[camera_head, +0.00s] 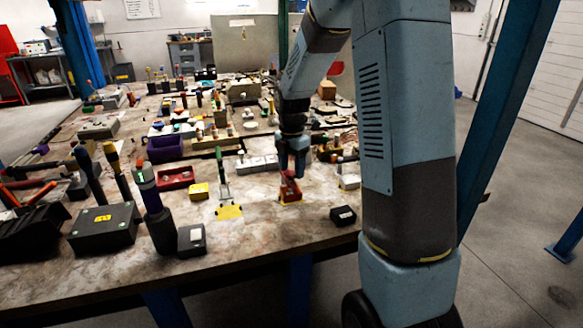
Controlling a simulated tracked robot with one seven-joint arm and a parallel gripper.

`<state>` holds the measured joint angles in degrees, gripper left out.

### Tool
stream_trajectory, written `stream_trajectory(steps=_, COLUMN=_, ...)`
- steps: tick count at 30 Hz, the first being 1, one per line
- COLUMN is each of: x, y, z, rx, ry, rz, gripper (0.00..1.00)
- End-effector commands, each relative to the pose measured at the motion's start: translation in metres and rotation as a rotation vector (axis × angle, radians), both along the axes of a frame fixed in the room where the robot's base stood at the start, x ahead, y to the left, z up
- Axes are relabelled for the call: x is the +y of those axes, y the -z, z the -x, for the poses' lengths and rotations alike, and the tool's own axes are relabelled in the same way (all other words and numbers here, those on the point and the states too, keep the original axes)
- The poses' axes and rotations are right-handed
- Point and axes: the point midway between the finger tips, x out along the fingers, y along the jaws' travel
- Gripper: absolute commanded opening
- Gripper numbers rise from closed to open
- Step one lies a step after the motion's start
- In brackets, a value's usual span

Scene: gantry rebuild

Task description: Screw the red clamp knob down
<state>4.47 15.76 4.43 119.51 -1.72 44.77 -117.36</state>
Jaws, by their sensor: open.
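A red piece (290,187), which looks like the red clamp knob, stands on a small red and yellow base (291,199) near the front edge of the workbench (262,219). My gripper (292,172) points down right over it, with its fingers at or around the top of the red piece. My gripper is open. The fingers and the knob are small and dark here, so I cannot tell whether they touch. The top of the knob is partly hidden by the fingers.
A toggle clamp with a green handle (221,165) stands on a yellow plate (229,212) to the left. A small black box (343,215) lies to the right. Dark boxes, screwdrivers and a purple bin (165,149) crowd the left. Bare bench lies in front.

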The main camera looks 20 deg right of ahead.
Motion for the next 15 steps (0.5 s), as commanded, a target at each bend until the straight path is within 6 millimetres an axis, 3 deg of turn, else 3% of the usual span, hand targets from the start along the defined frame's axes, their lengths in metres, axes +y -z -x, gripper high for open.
stream_trajectory(steps=10, x=0.0001, y=0.0029, z=0.0002, rx=0.0, ry=0.0, rz=0.0, gripper=0.59)
stream_trajectory(steps=15, x=0.0002, y=0.0027, z=0.0001, rx=0.0, ry=0.0, rz=0.0, gripper=0.43)
